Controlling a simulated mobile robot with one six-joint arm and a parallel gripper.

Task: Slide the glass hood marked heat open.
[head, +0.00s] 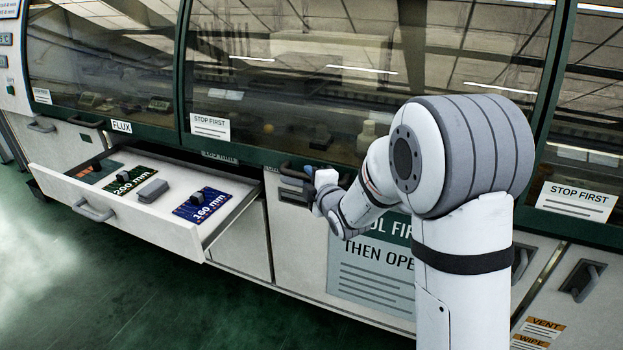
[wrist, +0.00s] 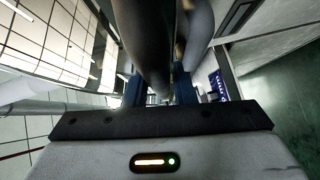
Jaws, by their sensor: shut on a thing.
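The middle glass hood (head: 290,95) is a large curved pane in a dark green frame. It looks down over its opening, with a dark bar handle (head: 322,166) at its lower edge. I see no readable heat mark; my arm hides part of the lower edge. My gripper (head: 303,183) is at this handle, shut on it. In the wrist view, the blue fingers of my gripper (wrist: 158,90) stand either side of the dark rounded handle bar (wrist: 146,45).
An open drawer (head: 190,236) juts out left of my gripper, holding blocks on marked mats. A left hood (head: 100,55) has a FLUX label (head: 121,127). A sign (head: 375,265) is on the panel below my arm. Green floor (head: 80,290) is clear at front left.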

